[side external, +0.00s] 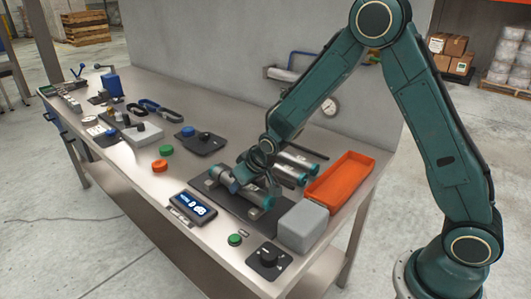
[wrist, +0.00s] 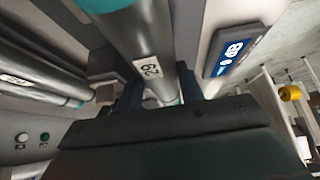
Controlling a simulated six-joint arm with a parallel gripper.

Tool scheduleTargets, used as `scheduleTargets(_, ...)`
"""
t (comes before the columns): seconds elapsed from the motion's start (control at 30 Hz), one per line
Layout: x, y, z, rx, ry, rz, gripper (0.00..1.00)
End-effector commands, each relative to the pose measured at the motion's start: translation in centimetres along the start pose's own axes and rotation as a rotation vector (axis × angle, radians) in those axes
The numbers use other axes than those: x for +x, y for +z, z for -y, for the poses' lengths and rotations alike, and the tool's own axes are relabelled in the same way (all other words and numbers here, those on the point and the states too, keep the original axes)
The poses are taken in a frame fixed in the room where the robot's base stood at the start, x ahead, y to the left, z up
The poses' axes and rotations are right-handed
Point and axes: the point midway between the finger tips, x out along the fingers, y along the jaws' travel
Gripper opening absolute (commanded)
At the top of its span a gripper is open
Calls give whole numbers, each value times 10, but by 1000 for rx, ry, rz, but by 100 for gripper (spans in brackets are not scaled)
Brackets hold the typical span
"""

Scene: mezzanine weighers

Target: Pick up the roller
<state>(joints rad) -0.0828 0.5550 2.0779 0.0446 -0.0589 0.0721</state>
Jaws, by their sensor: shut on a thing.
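A grey roller with teal ends (side external: 225,177) lies at the dark weighing plate (side external: 241,208) on the bench. In the wrist view the roller (wrist: 145,50) runs down from the top, with a white number label on its side. My gripper (side external: 245,180) is shut on the roller. Its fingers (wrist: 160,92) show on either side of the roller. Whether the roller is clear of its supports cannot be told. More grey rollers with teal ends (side external: 288,174) lie behind it, and some show at the left in the wrist view (wrist: 35,75).
A digital display (side external: 193,205) stands in front of the plate. Green and orange buttons and a black-and-blue device (side external: 200,140) lie left. The bench's front middle is fairly clear.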

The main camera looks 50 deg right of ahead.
Motion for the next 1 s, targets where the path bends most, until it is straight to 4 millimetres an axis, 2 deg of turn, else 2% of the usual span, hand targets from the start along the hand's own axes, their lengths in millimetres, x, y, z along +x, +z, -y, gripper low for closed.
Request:
scheduleTargets(0.27,-18,26,0,-1,0,-3,1)
scheduleTargets(0.47,-43,9,0,0,-1,-10,1)
scheduleTargets(0.8,-97,-26,0,1,-1,-12,1)
scheduleTargets(1.0,-121,-41,0,0,0,-9,1)
